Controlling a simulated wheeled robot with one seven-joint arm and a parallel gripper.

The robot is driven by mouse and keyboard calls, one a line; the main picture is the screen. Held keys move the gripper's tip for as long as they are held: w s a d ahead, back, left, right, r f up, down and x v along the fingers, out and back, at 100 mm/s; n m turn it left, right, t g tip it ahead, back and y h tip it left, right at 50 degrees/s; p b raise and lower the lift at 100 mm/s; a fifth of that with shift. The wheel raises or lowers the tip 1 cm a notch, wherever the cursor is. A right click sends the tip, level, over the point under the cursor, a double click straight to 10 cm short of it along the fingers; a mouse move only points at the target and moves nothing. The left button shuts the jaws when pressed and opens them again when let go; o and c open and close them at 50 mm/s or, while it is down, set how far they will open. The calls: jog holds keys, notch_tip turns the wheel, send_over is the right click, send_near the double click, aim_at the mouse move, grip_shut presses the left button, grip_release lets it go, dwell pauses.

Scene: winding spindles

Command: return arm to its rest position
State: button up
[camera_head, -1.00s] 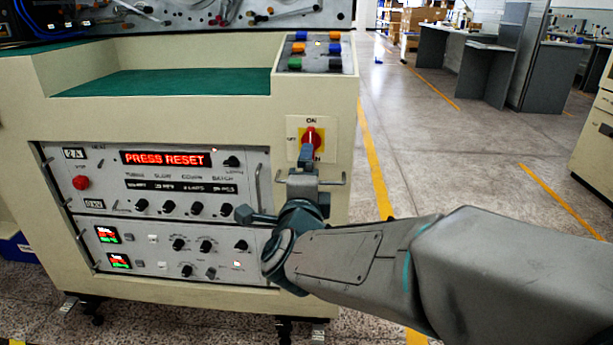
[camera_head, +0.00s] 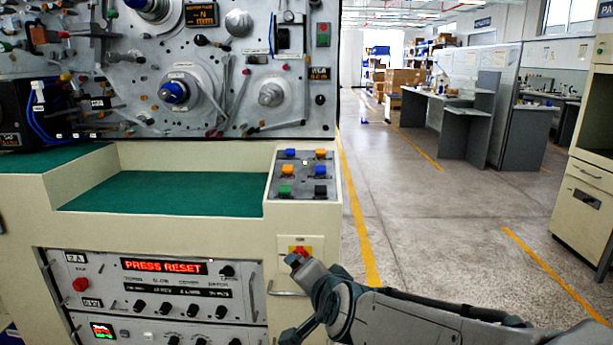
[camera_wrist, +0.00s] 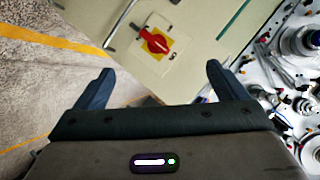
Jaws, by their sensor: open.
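My gripper (camera_wrist: 160,72) is open in the wrist view, with its two dark fingers apart and nothing between them. A red rotary switch (camera_wrist: 154,42) on a yellow plate lies ahead of the fingers, clear of them. In the head view my arm reaches in from the lower right, bent at the wrist. My gripper (camera_head: 298,262) there overlaps the lower part of the red switch (camera_head: 301,250) on the cream cabinet front. The fingers are hard to make out in that view.
The cream cabinet (camera_head: 228,236) has a control panel with a red "PRESS RESET" display (camera_head: 164,266). A button box (camera_head: 303,175) sits above the switch. Winding spindles (camera_head: 180,92) are mounted on the upright panel behind. Open floor (camera_head: 430,230) lies to the right, with grey desks farther back.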

jog(key=s+d+r+n+g+h+p, duration=0.1)
jog(key=s+d+r+n+g+p, duration=0.2)
jog(key=s+d+p, duration=0.4)
jog(key=s+d+r+n+g+h+p, duration=0.2)
jog(key=s+d+r+n+g+p, duration=0.2)
jog(key=s+p, duration=0.5)
jog(key=d+r+g+p, duration=0.1)
jog(key=d+r+g, duration=0.1)
jog(key=d+r, duration=0.1)
jog(key=shift+s+r+h, duration=0.25)
jog(key=shift+r+h, duration=0.05)
jog(key=shift+r, duration=0.1)
